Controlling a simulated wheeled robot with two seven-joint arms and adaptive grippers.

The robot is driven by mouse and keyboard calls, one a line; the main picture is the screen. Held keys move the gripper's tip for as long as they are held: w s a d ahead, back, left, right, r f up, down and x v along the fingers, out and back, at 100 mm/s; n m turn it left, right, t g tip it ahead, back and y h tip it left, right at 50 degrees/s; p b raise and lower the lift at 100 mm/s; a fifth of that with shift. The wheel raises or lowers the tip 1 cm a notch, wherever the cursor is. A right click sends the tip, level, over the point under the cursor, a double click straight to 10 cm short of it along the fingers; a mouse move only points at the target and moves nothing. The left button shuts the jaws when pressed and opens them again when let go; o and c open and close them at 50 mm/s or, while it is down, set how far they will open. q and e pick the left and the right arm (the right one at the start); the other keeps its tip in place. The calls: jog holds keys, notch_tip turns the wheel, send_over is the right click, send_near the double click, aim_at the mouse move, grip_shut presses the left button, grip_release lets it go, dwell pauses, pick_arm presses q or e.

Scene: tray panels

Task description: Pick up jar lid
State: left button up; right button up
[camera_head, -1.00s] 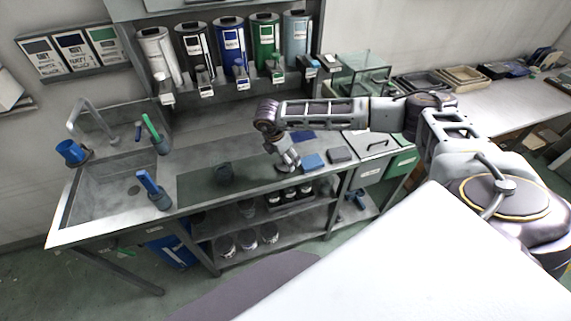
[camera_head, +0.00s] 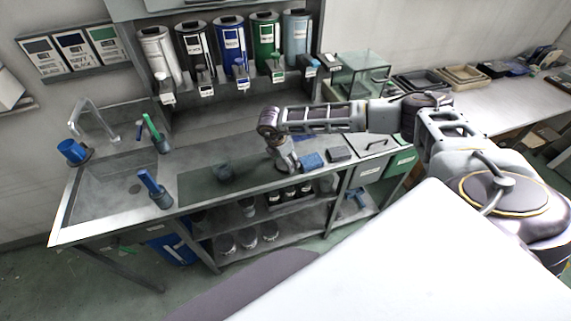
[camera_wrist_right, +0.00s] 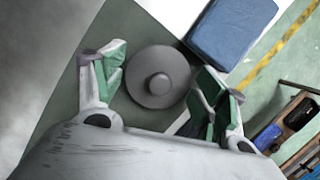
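The jar lid (camera_wrist_right: 158,77) is a round grey disc with a small raised knob, lying on the dark mat in the right wrist view. My right gripper (camera_wrist_right: 160,80) is open, with its green-padded fingers on either side of the lid and gaps showing between them. In the head view my right gripper (camera_head: 287,166) points down at the counter, and the lid is mostly hidden under it. My left gripper is not in view.
A blue block (camera_wrist_right: 232,30) lies close beside the right finger; it also shows in the head view (camera_head: 312,161). The sink (camera_head: 115,186) and blue-handled brush holder (camera_head: 160,197) are at left. The mat (camera_head: 200,186) has free room.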

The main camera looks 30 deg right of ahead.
jog(key=c, duration=0.3)
jog(key=shift+r, duration=0.15)
jog(key=shift+r+b, duration=0.95)
jog(key=shift+r, duration=3.9)
jog(key=shift+f, duration=0.1)
